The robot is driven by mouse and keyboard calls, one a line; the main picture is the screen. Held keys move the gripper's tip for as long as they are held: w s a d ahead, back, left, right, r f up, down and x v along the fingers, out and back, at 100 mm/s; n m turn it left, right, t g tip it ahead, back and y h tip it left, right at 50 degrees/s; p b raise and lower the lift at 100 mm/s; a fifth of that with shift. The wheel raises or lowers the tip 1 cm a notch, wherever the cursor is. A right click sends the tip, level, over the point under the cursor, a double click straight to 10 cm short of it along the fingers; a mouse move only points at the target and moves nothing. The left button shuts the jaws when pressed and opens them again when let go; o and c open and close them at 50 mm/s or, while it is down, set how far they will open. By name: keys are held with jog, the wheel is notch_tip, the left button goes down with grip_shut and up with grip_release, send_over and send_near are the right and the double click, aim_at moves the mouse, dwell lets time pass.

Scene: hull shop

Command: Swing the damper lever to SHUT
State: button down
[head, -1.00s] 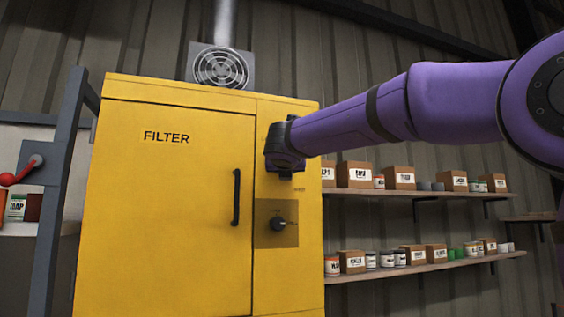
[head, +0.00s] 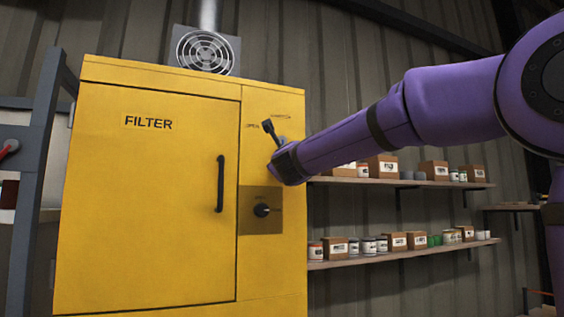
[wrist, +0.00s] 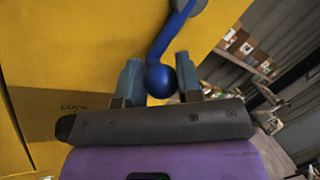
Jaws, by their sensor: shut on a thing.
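The damper lever (wrist: 170,36) is blue with a round ball knob (wrist: 160,81). In the wrist view it runs from a grey hub (wrist: 190,5) at the top down to the knob. My gripper (wrist: 160,83) has its two fingers on either side of the knob and is shut on it. In the head view my gripper (head: 286,165) is at the upper right of the yellow filter cabinet (head: 150,210), by the small OPEN marking (head: 252,125). The arm end hides most of the lever there, and the other marking is too small to read.
A black door handle (head: 221,184) and a dark rotary knob (head: 262,210) on a panel sit left of and below my gripper. Shelves with boxes and cans (head: 400,256) are on the wall at right. A grey post (head: 38,190) stands at left.

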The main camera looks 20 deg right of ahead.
jog(key=shift+d+r, duration=0.1)
jog(key=shift+d, duration=0.1)
dwell(0.4)
jog(key=c, duration=0.8)
grip_release()
jog(key=shift+n, duration=0.3)
jog(key=shift+s, duration=0.2)
jog(key=v, duration=1)
jog(key=shift+s+f, duration=0.2)
